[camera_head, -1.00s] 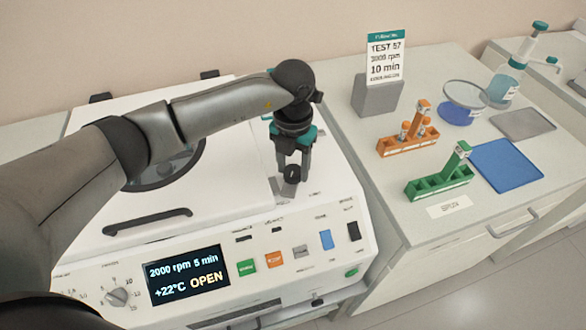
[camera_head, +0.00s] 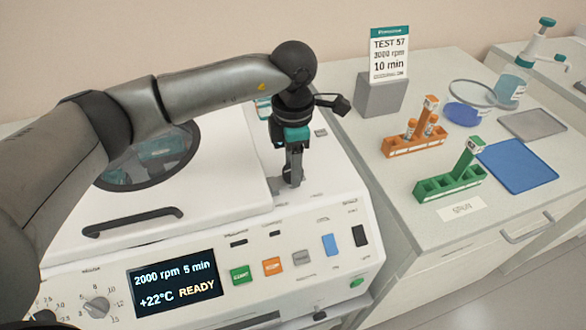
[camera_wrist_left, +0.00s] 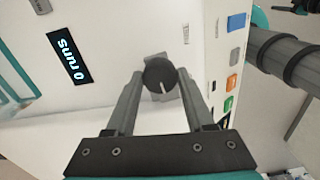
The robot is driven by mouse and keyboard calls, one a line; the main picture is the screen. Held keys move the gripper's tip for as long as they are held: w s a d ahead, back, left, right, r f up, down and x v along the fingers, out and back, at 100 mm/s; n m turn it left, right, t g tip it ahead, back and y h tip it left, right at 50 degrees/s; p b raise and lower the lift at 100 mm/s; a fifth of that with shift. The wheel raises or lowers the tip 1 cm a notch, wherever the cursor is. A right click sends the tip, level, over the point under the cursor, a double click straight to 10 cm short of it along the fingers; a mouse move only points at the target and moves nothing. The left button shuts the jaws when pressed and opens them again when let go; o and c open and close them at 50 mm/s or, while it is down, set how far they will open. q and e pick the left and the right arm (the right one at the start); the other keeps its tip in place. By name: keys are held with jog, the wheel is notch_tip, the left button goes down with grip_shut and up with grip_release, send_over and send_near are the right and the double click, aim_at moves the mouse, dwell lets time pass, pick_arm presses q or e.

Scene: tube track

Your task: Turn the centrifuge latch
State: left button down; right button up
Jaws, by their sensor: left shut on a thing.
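The white centrifuge (camera_head: 250,212) stands at the left with its lid (camera_head: 60,228) down. Its display (camera_head: 175,285) reads "2000 rpm 5 min", "+22°C READY". The latch, a dark round knob (camera_wrist_left: 159,76) with a white mark, sits on a grey plate on the top right of the centrifuge. My left gripper (camera_head: 291,178) points down over it and is shut on the knob, one finger on each side in the left wrist view (camera_wrist_left: 158,86). In the head view the fingers mostly hide the knob.
The front panel carries a dial (camera_head: 97,306), a green button (camera_head: 241,275) and other switches. On the bench to the right are an orange rack (camera_head: 412,146), a green rack (camera_head: 450,184), a blue mat (camera_head: 515,163) and a sign (camera_head: 389,54) reading "TEST 57, 3000 rpm, 10 min".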

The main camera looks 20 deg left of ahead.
pick_arm(q)
jog(key=shift+m+b, duration=0.35)
jog(key=shift+m, duration=0.35)
jog(key=shift+c, duration=1.3)
grip_release()
jog(key=shift+r, duration=0.1)
notch_tip(320, 180, up, 15)
jog(key=shift+p, duration=0.45)
